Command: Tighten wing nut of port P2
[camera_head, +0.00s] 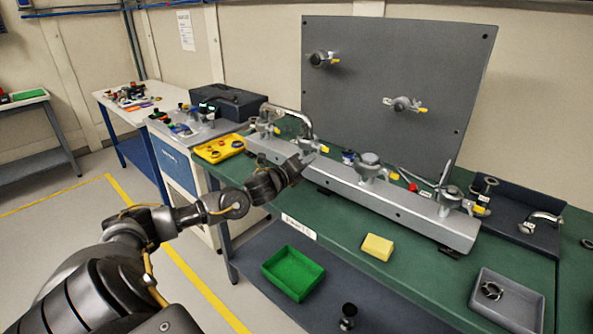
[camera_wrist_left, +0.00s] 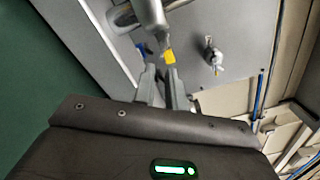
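A light grey rail on the bench (camera_head: 340,189) carries several clamped ports. The near-left port (camera_head: 264,125), the middle port (camera_head: 370,166) and the right port (camera_head: 452,194) each have a yellow-tipped wing nut. I cannot read which label is P2. My left gripper (camera_head: 306,160) is over the rail between the left and middle ports, near a bent metal pipe (camera_head: 303,122). In the left wrist view its fingers (camera_wrist_left: 164,84) look slightly apart, just below a yellow tip (camera_wrist_left: 169,57) on a grey fitting. I cannot tell whether they touch it. My right gripper is out of view.
A dark upright panel (camera_head: 400,60) with two more ports stands behind the rail. A yellow tray (camera_head: 219,149), a yellow block (camera_head: 377,247) and a grey tray (camera_head: 507,300) are on the green bench. A green bin (camera_head: 293,273) sits on the lower shelf.

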